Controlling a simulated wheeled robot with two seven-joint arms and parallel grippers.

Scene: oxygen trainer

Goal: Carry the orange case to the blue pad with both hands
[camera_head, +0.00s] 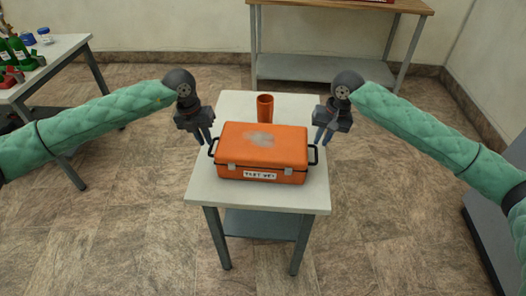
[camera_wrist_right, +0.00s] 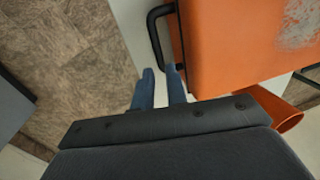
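The orange case (camera_head: 262,148) rests flat and shut on a small white table, with a label on its front and a black handle at each end. My left gripper (camera_head: 204,139) is open just above and behind the left handle (camera_head: 212,147). My right gripper (camera_head: 323,138) is open near the right handle (camera_head: 315,155). In the right wrist view the two blue fingertips (camera_wrist_right: 161,74) are apart, close to the black handle (camera_wrist_right: 154,35) with nothing between them. The case (camera_wrist_right: 240,40) fills the upper right there. No blue pad shows in either view.
An orange cup (camera_head: 265,107) stands on the white table (camera_head: 225,107) behind the case and shows in the right wrist view (camera_wrist_right: 285,115). A wooden-topped bench (camera_head: 310,68) stands at the back. A side table (camera_head: 62,45) with green bottles is at left. Floor around is open.

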